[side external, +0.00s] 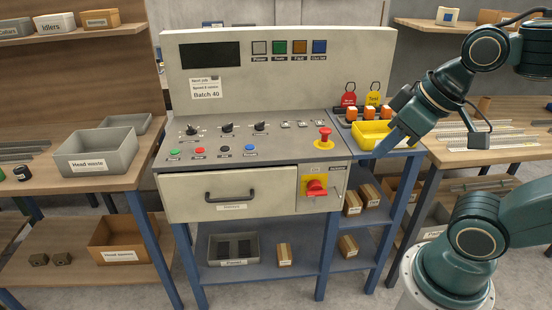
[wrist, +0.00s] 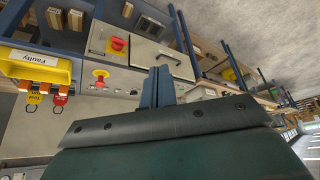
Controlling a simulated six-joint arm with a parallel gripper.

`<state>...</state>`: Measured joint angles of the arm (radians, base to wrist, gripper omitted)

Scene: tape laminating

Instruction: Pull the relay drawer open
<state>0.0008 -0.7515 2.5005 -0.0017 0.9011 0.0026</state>
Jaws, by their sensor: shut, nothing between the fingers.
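The relay drawer (side external: 190,205) is a cream front with a dark bar handle (side external: 230,194) below the console's control panel; it looks flush with the cabinet. In the wrist view the drawer (wrist: 150,50) appears rotated, beyond the fingertips, with its handle (wrist: 163,57) partly in sight. My gripper (side external: 378,154) is shut and empty, beside the yellow bin at the console's right, well away from the handle. Its blue-grey fingers also show in the wrist view (wrist: 158,74), pressed together. Whether a fingertip touches the bin cannot be told.
The yellow bin (side external: 372,134) is close to my fingers, with orange-topped relays (side external: 370,113) behind it. The space before the drawer is clear.

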